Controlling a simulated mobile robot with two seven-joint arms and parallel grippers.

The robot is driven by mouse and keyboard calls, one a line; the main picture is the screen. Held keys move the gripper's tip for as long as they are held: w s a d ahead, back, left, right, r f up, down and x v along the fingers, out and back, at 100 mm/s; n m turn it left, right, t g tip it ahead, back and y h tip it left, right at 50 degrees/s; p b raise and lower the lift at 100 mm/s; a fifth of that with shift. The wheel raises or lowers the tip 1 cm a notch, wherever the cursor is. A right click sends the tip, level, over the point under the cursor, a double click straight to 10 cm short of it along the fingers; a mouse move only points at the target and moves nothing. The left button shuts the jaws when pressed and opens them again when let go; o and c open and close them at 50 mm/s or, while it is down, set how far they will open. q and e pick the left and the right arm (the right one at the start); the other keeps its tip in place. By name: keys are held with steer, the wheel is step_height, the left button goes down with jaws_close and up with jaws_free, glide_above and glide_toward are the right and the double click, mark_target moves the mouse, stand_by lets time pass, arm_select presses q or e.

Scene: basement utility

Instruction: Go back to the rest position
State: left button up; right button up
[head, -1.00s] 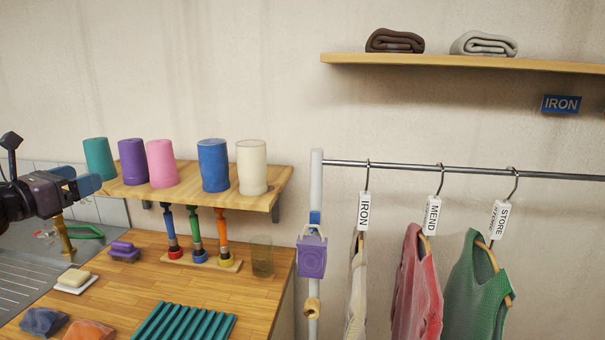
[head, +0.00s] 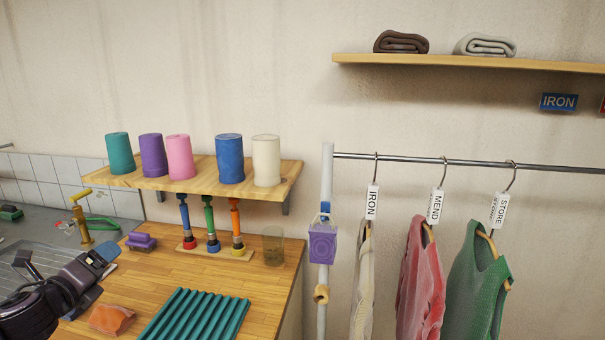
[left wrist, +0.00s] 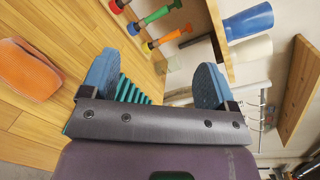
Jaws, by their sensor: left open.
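My left gripper (head: 105,256) is in the lower left of the head view, over the left part of the wooden counter (head: 255,285). In the left wrist view its two blue fingertips (left wrist: 153,82) stand wide apart with nothing between them. The gripper is open and empty. Part of the counter by the sink is hidden behind the arm. My right gripper is in neither view.
A wooden shelf (head: 206,181) holds several coloured cups above the counter. An orange cloth (head: 112,319), a teal ribbed mat (head: 196,318), a purple brush (head: 141,242) and a glass (head: 273,247) are on the counter. A clothes rail (head: 470,162) stands at right.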

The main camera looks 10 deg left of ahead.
arm_select(q)
steer(key=s+d+f+n+g+y, duration=0.2)
steer(key=s+d+f+n+g, duration=0.15)
steer(key=s+f+n, duration=0.4)
steer(key=s+d+f+n+g+y, duration=0.1)
steer(key=s+d+f+n+g, duration=0.2)
steer(key=s+d+f+n, duration=0.35)
steer(key=s+d+f+n+g+h, duration=0.1)
steer(key=s+d+f+n+g, duration=0.25)
steer(key=s+n, duration=0.35)
steer(key=s+d+f+n+g+h, duration=0.1)
steer(key=s+d+f+n+g, duration=0.3)
steer(key=s, duration=0.5)
steer(key=w+d+f+t+h, duration=0.1)
steer(key=w+f+t, duration=0.6)
steer(key=f+t, duration=0.1)
steer(key=shift+w+d+f+t, duration=0.25)
steer(key=shift+w+f+t, duration=0.15)
steer(key=shift+f, duration=0.15)
